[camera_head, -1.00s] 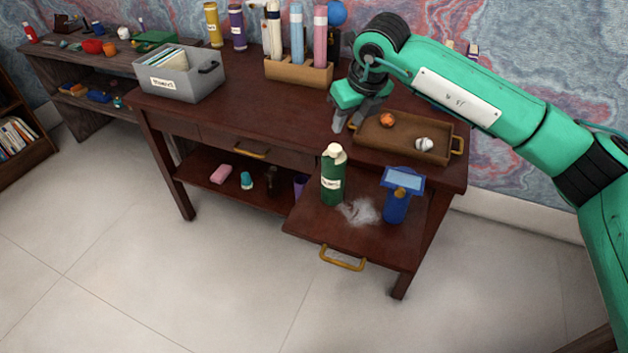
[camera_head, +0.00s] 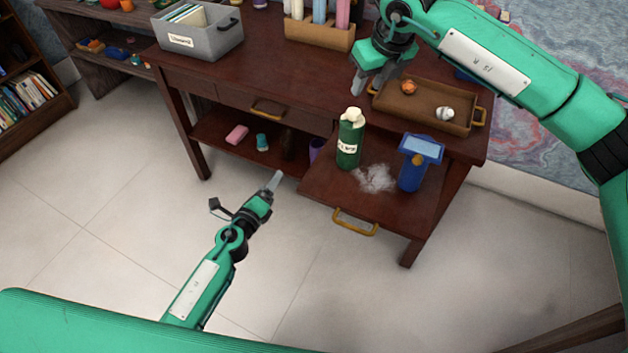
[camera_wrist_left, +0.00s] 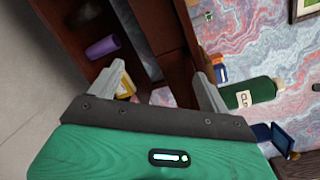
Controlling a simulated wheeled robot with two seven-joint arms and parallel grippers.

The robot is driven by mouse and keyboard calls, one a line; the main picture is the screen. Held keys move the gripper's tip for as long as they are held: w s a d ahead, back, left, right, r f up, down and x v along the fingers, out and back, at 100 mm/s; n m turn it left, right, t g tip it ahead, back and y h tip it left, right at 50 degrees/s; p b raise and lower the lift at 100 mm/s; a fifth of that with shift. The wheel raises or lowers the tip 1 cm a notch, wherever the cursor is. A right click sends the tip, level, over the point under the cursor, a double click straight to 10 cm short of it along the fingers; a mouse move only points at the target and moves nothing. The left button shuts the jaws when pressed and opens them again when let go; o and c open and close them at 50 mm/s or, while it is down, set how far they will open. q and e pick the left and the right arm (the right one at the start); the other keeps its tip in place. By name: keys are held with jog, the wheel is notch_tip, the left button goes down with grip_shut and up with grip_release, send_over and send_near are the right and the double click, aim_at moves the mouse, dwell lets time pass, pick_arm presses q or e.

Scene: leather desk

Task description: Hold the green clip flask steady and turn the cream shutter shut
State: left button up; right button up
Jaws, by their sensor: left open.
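The green clip flask (camera_head: 349,152) stands upright on the pulled-out shelf, with a white label and a cream shutter (camera_head: 352,114) on top. Whether the shutter is open is too small to tell. My left gripper (camera_head: 275,182) is open and empty, left of the pulled-out shelf and apart from the flask. In the left wrist view, its spread fingers (camera_wrist_left: 157,85) have the flask (camera_wrist_left: 250,94) beyond the right finger. My right gripper (camera_head: 370,82) hangs over the desk behind the flask, near the tray's left end; its finger gap is unclear.
A blue stand-like object (camera_head: 413,172) is right of the flask, with a whitish cloudy patch (camera_head: 375,179) between them. A brown tray (camera_head: 425,108) holds two small items. A grey file box (camera_head: 205,43) sits at the left. The floor in front is clear.

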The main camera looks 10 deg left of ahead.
pick_arm(q)
jog(key=d+r+m+h, duration=0.3)
jog(key=d+r+m, duration=0.1)
jog(key=d+m, duration=0.15)
jog(key=m+g+h, duration=0.1)
jog(key=m+h, duration=0.2)
jog(key=m, duration=0.5)
send_near(342, 157)
jog(key=shift+a+r, duration=0.15)
jog(key=shift+a, duration=0.9)
jog(key=shift+s+d+r+m+g, duration=0.1)
jog(key=shift+d+m+g, duration=0.2)
jog(key=shift+m, duration=0.15)
jog(key=shift+s+d+r+m+g, duration=0.15)
jog(key=shift+d+m+g, duration=0.1)
jog(key=shift+m, duration=0.15)
jog(key=shift+w+d, duration=0.4)
jog(key=shift+w, duration=0.1)
jog(key=x, duration=1.2)
jog(key=shift+w+d+r, duration=0.15)
jog(key=shift+w+d, duration=0.05)
jog(key=shift+w, duration=0.05)
